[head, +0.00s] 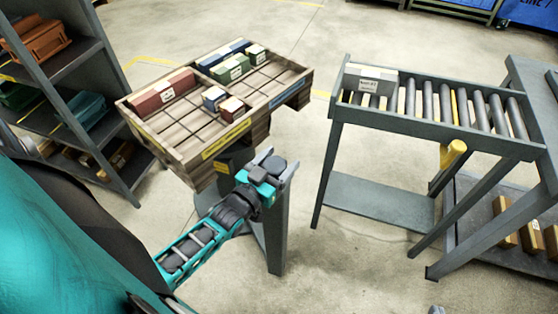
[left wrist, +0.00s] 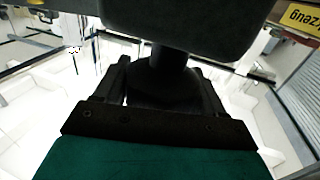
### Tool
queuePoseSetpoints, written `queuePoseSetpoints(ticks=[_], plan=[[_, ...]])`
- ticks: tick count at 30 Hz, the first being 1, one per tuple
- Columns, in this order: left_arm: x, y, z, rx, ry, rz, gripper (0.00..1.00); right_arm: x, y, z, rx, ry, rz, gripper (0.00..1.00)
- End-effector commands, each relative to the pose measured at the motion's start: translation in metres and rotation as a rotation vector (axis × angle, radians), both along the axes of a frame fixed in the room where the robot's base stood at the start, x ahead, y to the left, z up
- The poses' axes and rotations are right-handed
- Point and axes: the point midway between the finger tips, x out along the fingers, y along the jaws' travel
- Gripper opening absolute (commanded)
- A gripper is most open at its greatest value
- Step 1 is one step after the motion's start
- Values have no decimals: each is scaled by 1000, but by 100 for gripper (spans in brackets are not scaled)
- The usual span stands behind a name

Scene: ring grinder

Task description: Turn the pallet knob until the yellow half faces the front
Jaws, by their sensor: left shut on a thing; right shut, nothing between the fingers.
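The wooden pallet (head: 180,145) sits tilted in the picture on a grey stand (head: 273,235) in the head view. Its near side bears yellow label strips (head: 226,139), and its right side bears a blue strip (head: 285,96). My left gripper (head: 266,172) is below the pallet's near right corner, at the stand's top. In the left wrist view my left gripper (left wrist: 160,90) is shut on a dark round knob (left wrist: 160,72) under a dark block. The knob is mostly hidden in the head view. My right gripper is not in view.
The pallet carries a long red box (head: 163,92), green boxes (head: 231,70) and small boxes. A roller conveyor (head: 440,105) with a grey box (head: 371,77) stands to the right. A shelf rack (head: 75,95) stands left. Floor shows between the stand and conveyor.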

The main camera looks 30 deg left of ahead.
Motion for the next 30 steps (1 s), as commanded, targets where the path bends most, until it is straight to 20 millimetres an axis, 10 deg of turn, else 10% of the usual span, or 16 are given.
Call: queuePoseSetpoints(ticks=[19, 20, 30], plan=[[1, 1, 2, 3, -5, 50, 39, 0, 0, 0, 0, 1, 1, 0], [1, 1, 2, 3, -5, 50, 72, 0, 0, 0, 1, 0, 1, 0], [1, 1, 1, 2, -3, 49, 91, 0, 1, 0, 0, 1, 1, 0]])
